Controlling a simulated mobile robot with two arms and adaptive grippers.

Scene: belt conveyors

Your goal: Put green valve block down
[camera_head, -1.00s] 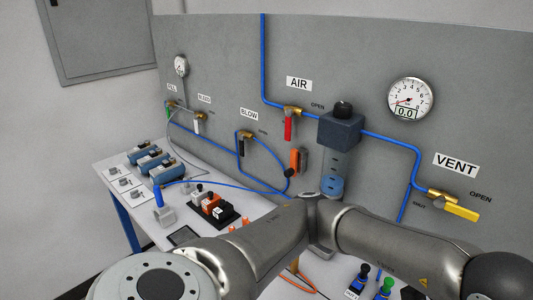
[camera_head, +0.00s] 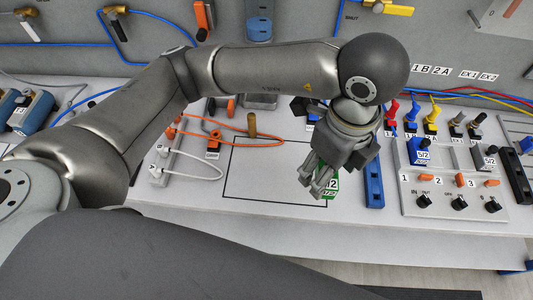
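The green valve block (camera_head: 333,184) shows in the head view just behind and right of my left gripper's fingers, with a white label partly visible. My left gripper (camera_head: 314,184) points down, and its fingers look closed on the block. The fingers hide much of the block. It appears over the front right corner of a black-outlined rectangle (camera_head: 250,180) on the white table; whether it touches the table is hard to tell. My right gripper is not in view.
A blue bar-shaped block (camera_head: 374,185) lies just right of the gripper. A valve panel (camera_head: 450,207) with knobs and a blue 5/2 block (camera_head: 421,151) stands further right. Orange and white hoses and a brass-coloured post (camera_head: 252,125) are at left. The outlined area looks mostly clear.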

